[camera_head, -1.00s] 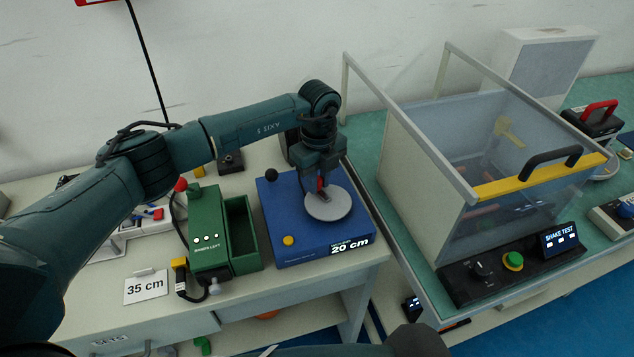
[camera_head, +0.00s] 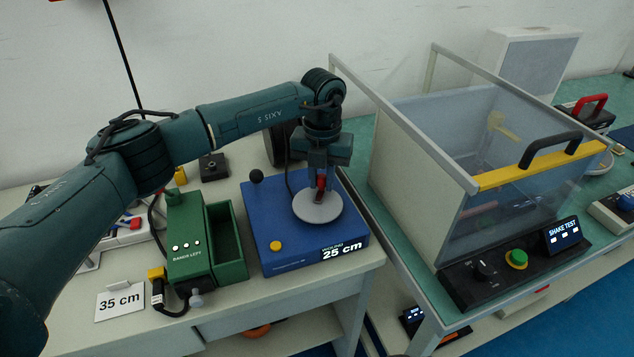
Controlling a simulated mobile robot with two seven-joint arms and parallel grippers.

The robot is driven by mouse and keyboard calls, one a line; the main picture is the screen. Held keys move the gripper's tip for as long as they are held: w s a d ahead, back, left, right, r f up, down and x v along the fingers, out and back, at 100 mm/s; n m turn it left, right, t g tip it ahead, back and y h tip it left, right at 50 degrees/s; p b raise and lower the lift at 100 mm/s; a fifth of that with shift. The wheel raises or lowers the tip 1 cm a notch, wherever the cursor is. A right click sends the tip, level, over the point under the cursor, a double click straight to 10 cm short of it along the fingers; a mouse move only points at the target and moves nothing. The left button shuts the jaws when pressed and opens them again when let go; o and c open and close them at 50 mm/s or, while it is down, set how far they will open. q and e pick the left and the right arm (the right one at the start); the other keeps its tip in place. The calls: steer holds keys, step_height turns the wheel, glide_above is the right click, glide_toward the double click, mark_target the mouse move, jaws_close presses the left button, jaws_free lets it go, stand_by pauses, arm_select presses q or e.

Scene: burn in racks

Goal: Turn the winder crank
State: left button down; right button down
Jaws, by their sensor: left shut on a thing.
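The winder (camera_head: 262,215) is a blue box on the bench, with a yellow button, a black ball knob and a display reading "25 cm". Its crank is a grey disc (camera_head: 317,208) on top at the right, with a red handle (camera_head: 321,181). My left gripper (camera_head: 321,184) points down over the disc and is shut on the red handle, which its fingers partly hide. My right gripper is out of view.
A green unit (camera_head: 190,240) labelled "BANDS LEFT" with an open bin stands left of the winder. A "35 cm" card (camera_head: 120,301) is at the front left. A clear-walled shake test box (camera_head: 415,165) with a yellow-edged lid stands close on the right.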

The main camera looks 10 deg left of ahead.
mark_target(334, 205)
arm_select(q)
steer(key=m, duration=0.1)
steer(key=d+m+b, duration=0.1)
steer(key=m, duration=0.1)
steer(key=shift+d+m, duration=0.1)
steer(key=shift+m, duration=0.2)
steer(key=m, duration=0.1)
steer(key=m+b, duration=0.1)
steer(key=d+m, duration=0.1)
steer(key=shift+s+m+b, duration=0.3)
steer(key=m, duration=0.2)
steer(key=shift+s+d+m+b, duration=0.25)
steer(key=shift+s+m+b, duration=0.05)
steer(key=shift+m+b, duration=0.1)
steer(key=m, duration=0.2)
steer(key=s+m+b, duration=0.1)
steer(key=shift+d+m, duration=0.3)
steer(key=shift+s+d+m+b, duration=0.1)
steer(key=shift+s+m+b, duration=0.2)
steer(key=shift+m, duration=0.9)
steer(key=shift+s+m, duration=0.15)
steer(key=shift+m, duration=0.45)
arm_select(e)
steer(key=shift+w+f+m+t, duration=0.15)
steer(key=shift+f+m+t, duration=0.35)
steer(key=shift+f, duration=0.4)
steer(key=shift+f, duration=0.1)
arm_select(q)
steer(key=c, duration=1.3)
jaws_free()
